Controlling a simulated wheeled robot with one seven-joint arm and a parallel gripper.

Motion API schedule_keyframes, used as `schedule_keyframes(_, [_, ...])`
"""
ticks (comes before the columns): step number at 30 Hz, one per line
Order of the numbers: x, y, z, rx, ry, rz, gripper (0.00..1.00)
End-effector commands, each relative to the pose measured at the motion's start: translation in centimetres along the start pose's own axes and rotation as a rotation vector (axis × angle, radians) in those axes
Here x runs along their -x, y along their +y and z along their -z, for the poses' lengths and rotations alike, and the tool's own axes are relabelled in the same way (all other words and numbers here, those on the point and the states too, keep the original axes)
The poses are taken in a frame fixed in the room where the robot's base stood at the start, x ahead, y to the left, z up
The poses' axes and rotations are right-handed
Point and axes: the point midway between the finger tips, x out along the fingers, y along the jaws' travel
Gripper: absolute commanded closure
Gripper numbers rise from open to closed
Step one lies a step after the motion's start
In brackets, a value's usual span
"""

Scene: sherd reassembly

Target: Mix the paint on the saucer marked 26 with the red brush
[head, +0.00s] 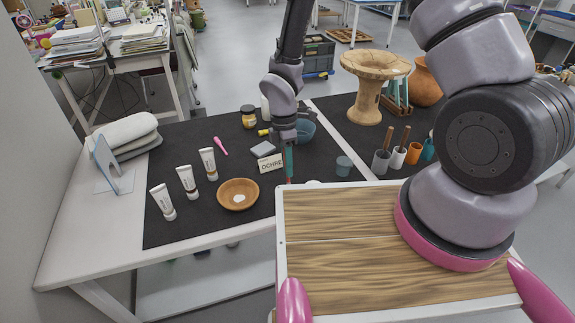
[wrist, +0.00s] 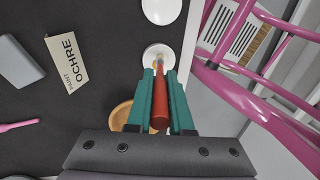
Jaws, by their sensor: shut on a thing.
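My gripper (wrist: 160,82) is shut on the red brush (wrist: 160,105), which lies between its teal fingers in the wrist view. The brush's tip points at a small white saucer (wrist: 170,50) with a yellowish patch on it; I cannot tell whether the tip touches it. A second white saucer (wrist: 161,8) is cut by the top edge of the wrist view. No number can be read on either saucer. In the head view, my gripper (head: 289,165) hangs at the table's front edge, and a white saucer (head: 313,182) shows partly behind the wooden board.
A card reading OCHRE (head: 271,163) stands beside my gripper. A wooden bowl (head: 238,184) and several white tubes (head: 187,182) are to the left.

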Motion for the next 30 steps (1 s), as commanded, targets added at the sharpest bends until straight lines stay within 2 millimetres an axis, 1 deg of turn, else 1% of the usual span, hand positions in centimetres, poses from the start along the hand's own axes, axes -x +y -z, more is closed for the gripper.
schedule_keyframes(5, [0.0, -0.1, 0.4, 0.001, 0.000, 0.000, 1.00])
schedule_keyframes(13, [-0.1, -0.3, 1.8, 0.001, 0.000, 0.000, 1.00])
schedule_keyframes(17, [-0.1, -0.4, 2.2, 0.000, 0.000, 0.000, 1.00])
schedule_keyframes(23, [-0.1, -0.3, 1.7, -0.002, 0.000, 0.000, 1.00])
schedule_keyframes(30, [-0.1, -0.1, 0.4, -0.001, 0.000, 0.000, 1.00])
